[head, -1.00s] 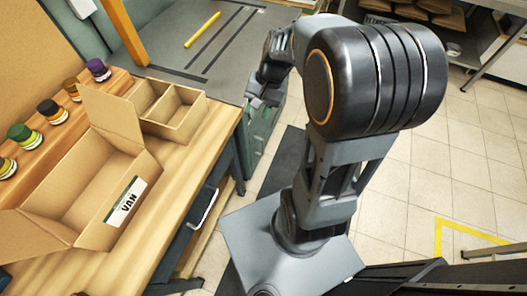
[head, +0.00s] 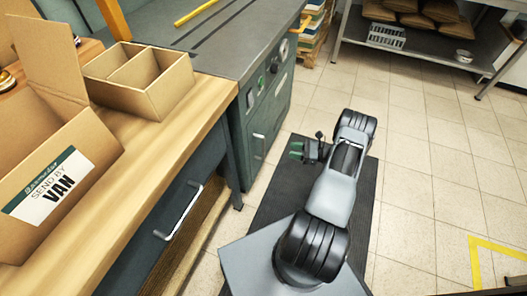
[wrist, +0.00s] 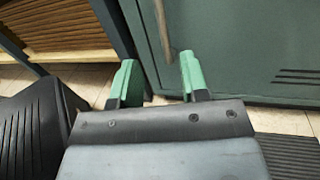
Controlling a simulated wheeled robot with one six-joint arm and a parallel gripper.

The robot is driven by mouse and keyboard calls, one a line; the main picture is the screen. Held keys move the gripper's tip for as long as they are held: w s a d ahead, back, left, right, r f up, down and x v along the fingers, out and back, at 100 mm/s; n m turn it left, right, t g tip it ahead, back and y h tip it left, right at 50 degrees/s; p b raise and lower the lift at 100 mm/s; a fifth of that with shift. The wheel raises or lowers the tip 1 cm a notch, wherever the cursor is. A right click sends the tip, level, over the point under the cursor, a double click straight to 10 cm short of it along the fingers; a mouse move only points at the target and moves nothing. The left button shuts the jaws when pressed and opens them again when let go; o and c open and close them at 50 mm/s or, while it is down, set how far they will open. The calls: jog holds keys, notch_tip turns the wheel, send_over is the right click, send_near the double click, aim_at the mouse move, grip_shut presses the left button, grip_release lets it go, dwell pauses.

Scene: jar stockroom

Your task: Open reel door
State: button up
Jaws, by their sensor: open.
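The dark green door (head: 262,122) is on the cabinet under the grey-topped bench. It looks shut in the head view, and its green face (wrist: 235,45) fills the upper right of the wrist view. My gripper (head: 297,150) is low, to the right of the door in the head view. Its two green fingertips (wrist: 158,68) are apart with nothing between them. The fingers look apart from the handle.
The wooden bench (head: 160,135) with a drawer handle (head: 184,211) stands left of the cabinet. Cardboard boxes (head: 150,92) sit on it. A dark mat (head: 265,215) lies below my arm. Tiled floor (head: 425,170) is clear to the right. A steel shelf (head: 440,45) stands behind.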

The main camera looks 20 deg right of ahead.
jog(key=b, duration=0.2)
send_over(264, 158)
jog(key=shift+w+f, duration=0.25)
jog(key=shift+w, duration=0.1)
jog(key=shift+d, duration=0.1)
grip_shut()
dwell(0.5)
